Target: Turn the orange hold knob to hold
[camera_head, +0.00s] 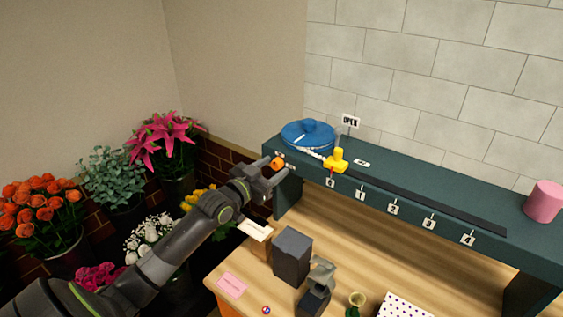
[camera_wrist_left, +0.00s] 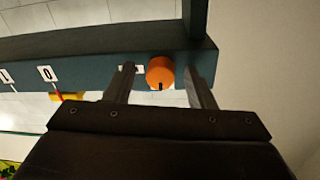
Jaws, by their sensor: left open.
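The orange hold knob (camera_head: 278,163) is on the front face of the dark teal shelf (camera_head: 400,205), near its left end. In the left wrist view the knob (camera_wrist_left: 160,72) is round, with a dark mark at its lower edge. My left gripper (camera_head: 275,172) is open at the knob. In the wrist view its two fingers (camera_wrist_left: 161,85) stand on either side of the knob, with gaps visible. A small white label beside the knob is partly hidden by a finger. My right gripper is not in view.
A pink cylinder (camera_head: 544,201) stands at the far right. A dark box (camera_head: 292,256) stands on the wooden table below. Flower buckets fill the left.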

